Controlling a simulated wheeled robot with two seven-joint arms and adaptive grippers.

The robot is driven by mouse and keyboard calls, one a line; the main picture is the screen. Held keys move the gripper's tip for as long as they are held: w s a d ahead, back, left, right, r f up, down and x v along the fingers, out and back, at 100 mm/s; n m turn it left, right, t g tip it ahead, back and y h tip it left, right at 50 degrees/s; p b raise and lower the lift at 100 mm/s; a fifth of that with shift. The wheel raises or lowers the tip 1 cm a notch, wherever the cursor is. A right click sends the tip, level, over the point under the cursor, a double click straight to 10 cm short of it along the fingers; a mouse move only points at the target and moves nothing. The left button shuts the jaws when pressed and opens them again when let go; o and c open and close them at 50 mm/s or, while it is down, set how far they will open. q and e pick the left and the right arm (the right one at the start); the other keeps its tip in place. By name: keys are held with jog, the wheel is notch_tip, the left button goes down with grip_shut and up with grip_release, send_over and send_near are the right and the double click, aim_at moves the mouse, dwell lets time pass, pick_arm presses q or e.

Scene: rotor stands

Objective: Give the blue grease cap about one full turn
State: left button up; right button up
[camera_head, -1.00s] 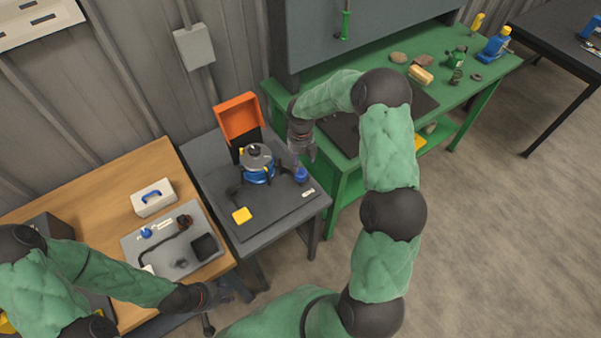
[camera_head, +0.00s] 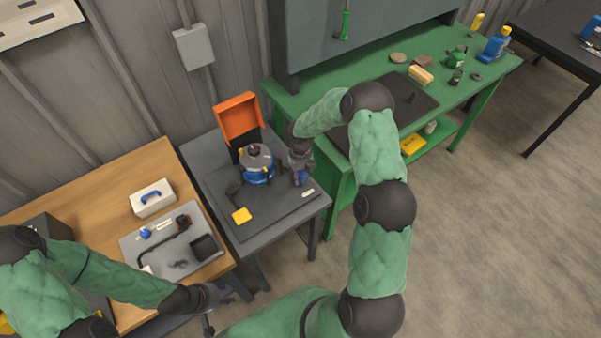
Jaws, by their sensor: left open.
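The blue grease cap (camera_head: 302,176) stands on the dark mat at the right side of the grey table, partly hidden by my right gripper. My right gripper (camera_head: 301,173) points down at the cap with its fingers around or just beside it. At this size I cannot tell whether the fingers touch the cap. My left gripper (camera_head: 216,299) is open and empty, low beside the front right corner of the wooden table, away from the cap.
A blue and grey rotor unit (camera_head: 257,166) stands left of the cap, with an orange open box (camera_head: 238,118) behind it. A yellow block (camera_head: 242,215) lies on the mat. The green bench (camera_head: 290,95) stands to the right. A grey tray (camera_head: 135,245) with parts lies on the wooden table (camera_head: 105,190).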

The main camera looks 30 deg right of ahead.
jog(key=c, duration=0.7)
jog(key=shift+m, duration=0.4)
